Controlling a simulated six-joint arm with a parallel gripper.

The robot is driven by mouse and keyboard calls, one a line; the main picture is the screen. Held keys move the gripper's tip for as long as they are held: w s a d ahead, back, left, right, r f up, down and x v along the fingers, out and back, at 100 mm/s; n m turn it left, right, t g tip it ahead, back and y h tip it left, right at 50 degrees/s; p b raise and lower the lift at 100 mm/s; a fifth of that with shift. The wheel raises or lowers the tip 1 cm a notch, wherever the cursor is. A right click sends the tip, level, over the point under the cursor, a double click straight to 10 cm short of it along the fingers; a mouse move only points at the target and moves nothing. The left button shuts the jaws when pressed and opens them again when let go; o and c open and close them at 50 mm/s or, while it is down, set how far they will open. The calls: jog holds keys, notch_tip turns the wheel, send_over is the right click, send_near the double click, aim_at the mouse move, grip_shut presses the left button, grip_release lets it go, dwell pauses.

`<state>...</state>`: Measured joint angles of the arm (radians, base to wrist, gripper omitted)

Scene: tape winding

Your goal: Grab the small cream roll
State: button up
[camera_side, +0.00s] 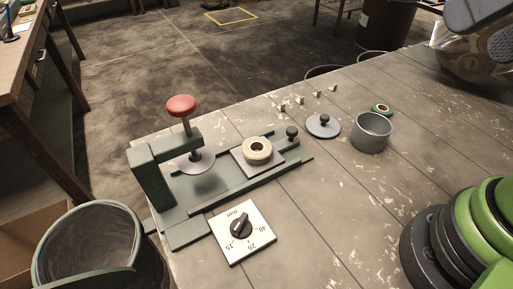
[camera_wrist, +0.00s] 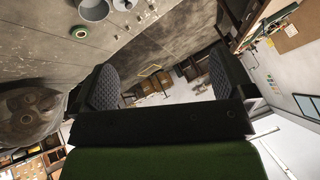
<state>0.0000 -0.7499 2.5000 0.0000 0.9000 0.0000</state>
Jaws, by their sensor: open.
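The small cream roll (camera_side: 257,149), with a dark centre hole, lies flat on a light square plate (camera_side: 240,158) on the green press-like device (camera_side: 152,175). It does not show in the wrist view. My gripper (camera_wrist: 162,85) is open and empty in the wrist view, its two dark ribbed fingers wide apart. Part of it also shows at the top right corner of the side view (camera_side: 488,28), far to the right of the roll and apart from it.
The device has a red-knobbed lever (camera_side: 181,106) left of the roll. A dial plate (camera_side: 259,249) lies in front. A grey knobbed lid (camera_side: 323,126), a metal can (camera_side: 371,133), a green roll (camera_side: 382,109) and several small pieces stand right of it. A bin (camera_side: 90,245) stands lower left.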

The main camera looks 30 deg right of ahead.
dwell(0.3)
jog(key=shift+c, duration=0.8)
